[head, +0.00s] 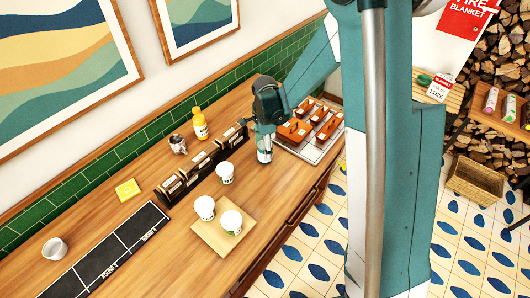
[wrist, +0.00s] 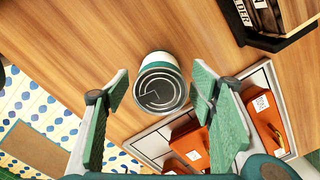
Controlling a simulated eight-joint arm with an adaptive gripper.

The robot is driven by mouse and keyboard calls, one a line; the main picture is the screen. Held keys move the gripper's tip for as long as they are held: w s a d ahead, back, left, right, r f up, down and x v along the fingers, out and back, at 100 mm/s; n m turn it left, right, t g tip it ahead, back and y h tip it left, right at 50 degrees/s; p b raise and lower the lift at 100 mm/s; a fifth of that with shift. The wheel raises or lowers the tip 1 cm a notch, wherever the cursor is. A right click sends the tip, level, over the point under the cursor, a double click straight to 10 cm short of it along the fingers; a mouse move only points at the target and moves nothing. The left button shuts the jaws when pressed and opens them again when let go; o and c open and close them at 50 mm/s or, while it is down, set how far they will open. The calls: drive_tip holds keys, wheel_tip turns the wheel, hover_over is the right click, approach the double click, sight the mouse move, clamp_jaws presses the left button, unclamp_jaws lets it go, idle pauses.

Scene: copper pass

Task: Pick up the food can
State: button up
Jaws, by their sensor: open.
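The food can (wrist: 162,84) shows in the wrist view, with a grey ringed metal lid, a teal band and a white lower part. It stands on the wooden counter, lid towards the camera. My gripper (wrist: 161,95) is open, with green-padded fingers to the left and right of the can in the picture; I see no finger pressed on it. In the head view my gripper (head: 266,128) points down over the counter, and a white and green shape below it (head: 264,157) looks like the can, partly covered by the gripper.
A pale tray (head: 292,148) with orange boxes (wrist: 188,140) lies close beside the can. Dark labelled racks (head: 200,170) stand on the other side. White cups (head: 225,173) stand nearby, some on a wooden board (head: 208,238). A yellow bottle (head: 200,124) is by the green tiles.

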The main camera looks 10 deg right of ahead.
drive_tip(key=shift+f, duration=1)
drive_tip(key=c, duration=1.2)
